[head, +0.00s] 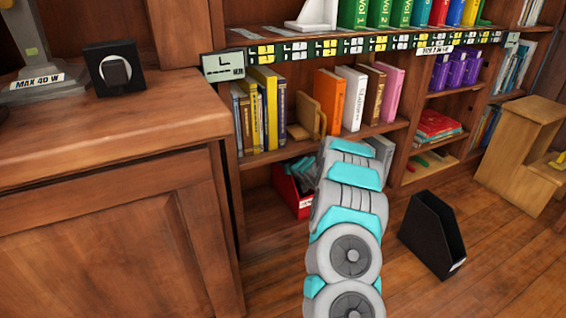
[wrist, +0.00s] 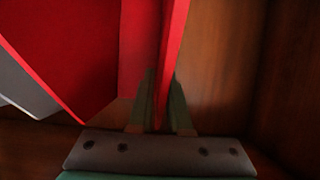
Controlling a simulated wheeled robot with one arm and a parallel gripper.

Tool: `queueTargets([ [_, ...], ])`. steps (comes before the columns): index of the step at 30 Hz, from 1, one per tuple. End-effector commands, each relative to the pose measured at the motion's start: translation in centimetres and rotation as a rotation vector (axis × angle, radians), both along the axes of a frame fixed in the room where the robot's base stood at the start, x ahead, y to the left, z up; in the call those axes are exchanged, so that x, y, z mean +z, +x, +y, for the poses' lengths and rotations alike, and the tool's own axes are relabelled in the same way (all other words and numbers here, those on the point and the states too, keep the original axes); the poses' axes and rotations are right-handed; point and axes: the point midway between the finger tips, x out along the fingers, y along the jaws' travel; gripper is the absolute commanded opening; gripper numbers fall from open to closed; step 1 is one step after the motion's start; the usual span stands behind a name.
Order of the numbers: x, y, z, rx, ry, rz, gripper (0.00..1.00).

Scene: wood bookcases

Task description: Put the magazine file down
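A red magazine file (head: 287,190) is in the bottom compartment of the bookcase, partly hidden behind my arm. In the wrist view the red file (wrist: 95,50) fills the upper left, and one thin wall of it runs down between the two fingers of my gripper (wrist: 162,105). The fingers are close on both sides of that wall. A grey-white item shows at the left edge beside the file. In the head view my arm hides my gripper. I cannot tell whether the file's base touches the shelf. A black magazine file (head: 432,235) stands on the floor at the right.
A wooden cabinet (head: 110,130) fills the left. The shelf above the red file holds several books (head: 262,108) and a wooden bookend (head: 308,115). A wooden step stool (head: 522,150) stands at the right. Open floor (head: 510,265) lies at the lower right.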

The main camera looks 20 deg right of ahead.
Motion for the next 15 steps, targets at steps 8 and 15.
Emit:
queueTargets([
  [8, -0.03, -0.01, 0.01, 0.0, 0.0, 0.001, 0.36],
  [15, 0.37, -0.17, -0.03, 0.0, 0.0, 0.001, 0.36],
])
